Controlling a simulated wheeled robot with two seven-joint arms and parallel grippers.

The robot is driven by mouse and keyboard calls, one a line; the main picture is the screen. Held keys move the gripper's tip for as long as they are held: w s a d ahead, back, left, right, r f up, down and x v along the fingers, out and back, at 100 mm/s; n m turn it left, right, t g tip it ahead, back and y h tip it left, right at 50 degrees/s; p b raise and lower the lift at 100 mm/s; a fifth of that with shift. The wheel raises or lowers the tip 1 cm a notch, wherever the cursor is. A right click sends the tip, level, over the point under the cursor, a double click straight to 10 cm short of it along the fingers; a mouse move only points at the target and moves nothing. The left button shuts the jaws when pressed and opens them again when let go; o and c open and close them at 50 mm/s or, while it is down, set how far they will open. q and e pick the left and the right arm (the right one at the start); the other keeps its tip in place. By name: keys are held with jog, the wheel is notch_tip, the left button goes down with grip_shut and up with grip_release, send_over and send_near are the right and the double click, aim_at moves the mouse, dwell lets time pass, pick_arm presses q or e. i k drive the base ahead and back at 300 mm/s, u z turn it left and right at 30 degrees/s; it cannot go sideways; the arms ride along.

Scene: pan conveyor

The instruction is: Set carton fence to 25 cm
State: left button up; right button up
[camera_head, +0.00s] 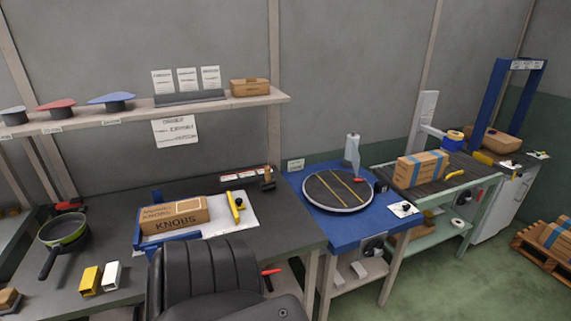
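A cardboard carton marked KNOBS (174,216) lies on a pale board (243,222) on the dark workbench. I cannot tell which of these parts is the carton fence, and no scale can be read at this size. Neither of my grippers is in view.
A green pan (64,231) and yellow and white blocks (90,280) are on the left. A round turntable (338,190) and a conveyor with a strapped carton (420,168) are on the right.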

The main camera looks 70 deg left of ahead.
aim_at(239, 206)
jog(key=u, duration=0.05)
jog(key=i, duration=0.8)
jog(key=u, duration=3.35)
